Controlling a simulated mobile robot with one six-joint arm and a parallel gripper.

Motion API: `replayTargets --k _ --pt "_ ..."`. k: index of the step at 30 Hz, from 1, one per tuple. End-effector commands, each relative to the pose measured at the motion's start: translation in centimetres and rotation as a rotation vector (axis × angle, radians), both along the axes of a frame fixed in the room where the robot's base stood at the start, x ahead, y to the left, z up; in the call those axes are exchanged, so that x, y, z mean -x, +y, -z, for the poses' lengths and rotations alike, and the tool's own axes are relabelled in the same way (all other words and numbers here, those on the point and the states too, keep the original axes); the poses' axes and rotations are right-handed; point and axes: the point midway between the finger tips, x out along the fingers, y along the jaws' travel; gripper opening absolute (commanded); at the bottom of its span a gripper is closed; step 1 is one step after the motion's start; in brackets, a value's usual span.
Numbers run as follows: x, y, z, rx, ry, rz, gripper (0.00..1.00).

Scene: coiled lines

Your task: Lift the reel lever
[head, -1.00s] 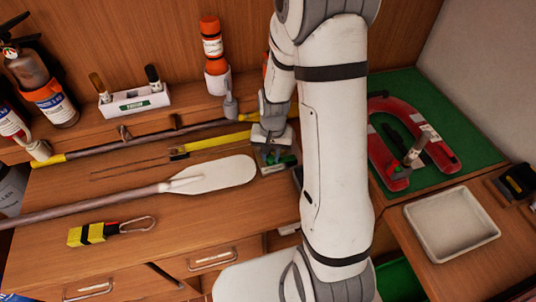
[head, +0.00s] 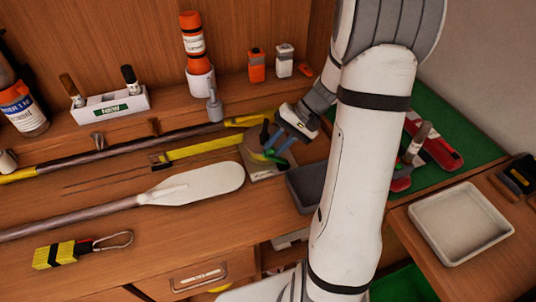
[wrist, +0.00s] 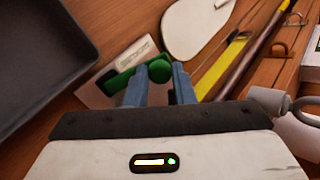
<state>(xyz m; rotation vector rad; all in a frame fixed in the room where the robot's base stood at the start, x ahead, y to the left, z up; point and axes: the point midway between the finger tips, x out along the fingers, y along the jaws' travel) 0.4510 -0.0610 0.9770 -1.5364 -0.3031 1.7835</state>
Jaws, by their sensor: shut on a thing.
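A dark grey tray (head: 307,188) stands just right of the base. A white paddle (head: 200,185) and a yellow strip (head: 205,148) lie to the left. An orange flare-like canister (head: 195,55) stands behind. A white tray (head: 460,225) is at far right.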

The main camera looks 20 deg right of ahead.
Motion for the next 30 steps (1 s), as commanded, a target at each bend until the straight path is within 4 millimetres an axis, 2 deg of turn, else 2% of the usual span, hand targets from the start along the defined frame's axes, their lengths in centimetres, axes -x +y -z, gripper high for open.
replayTargets --k 10,26,27,30 --pt "-0.10 -1.21 -0.21 -0.137 -0.001 0.002 0.00" --pt "-0.06 -1.36 -0.33 -0.162 0.000 0.001 0.00" --pt "-0.06 -1.36 -0.33 -0.162 0.000 0.001 0.23" --pt "-0.05 -1.35 -0.32 -0.161 0.000 0.001 0.32"
